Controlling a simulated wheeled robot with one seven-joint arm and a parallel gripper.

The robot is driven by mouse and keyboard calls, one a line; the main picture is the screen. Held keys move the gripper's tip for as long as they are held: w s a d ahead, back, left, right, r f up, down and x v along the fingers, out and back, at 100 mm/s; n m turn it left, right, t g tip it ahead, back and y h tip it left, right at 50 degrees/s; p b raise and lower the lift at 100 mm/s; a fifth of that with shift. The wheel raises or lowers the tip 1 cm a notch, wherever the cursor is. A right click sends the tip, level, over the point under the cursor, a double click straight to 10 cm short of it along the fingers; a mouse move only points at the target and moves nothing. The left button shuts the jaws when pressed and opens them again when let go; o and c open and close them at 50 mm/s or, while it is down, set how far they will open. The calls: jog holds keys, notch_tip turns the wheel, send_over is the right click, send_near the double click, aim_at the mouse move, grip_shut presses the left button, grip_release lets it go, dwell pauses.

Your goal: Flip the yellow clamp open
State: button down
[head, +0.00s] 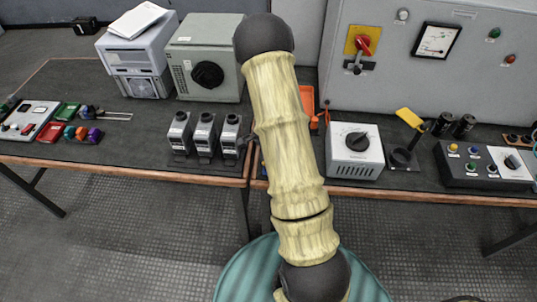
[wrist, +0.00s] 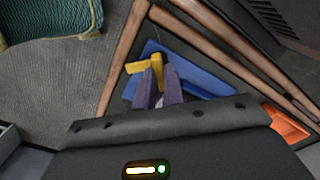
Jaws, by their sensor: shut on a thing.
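The yellow clamp (wrist: 135,67) shows in the wrist view on a blue base (wrist: 205,84), near the wooden edge of the bench. It looks like a bent yellow piece, with one part rising between my fingers. My gripper (wrist: 158,78) has its two purple-grey fingers shut on this part. The lower parts of the fingers are hidden by the dark gripper body. In the head view my pale arm covers the clamp and the gripper, and only a sliver of blue shows beside the arm.
Three grey breakers (head: 204,137) stand left of the arm. A white dial box (head: 354,150) and a yellow-tabbed black stand (head: 403,158) are right. A teal stool (head: 240,278) is below.

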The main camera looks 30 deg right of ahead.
jog(key=m+p, duration=0.2)
jog(key=m, duration=0.3)
jog(key=shift+s+d+r+m, duration=0.1)
jog(key=shift+m, duration=0.2)
jog(key=shift+m+p, duration=0.95)
jog(key=shift+m, duration=0.55)
jog(key=c, duration=1.5)
grip_release()
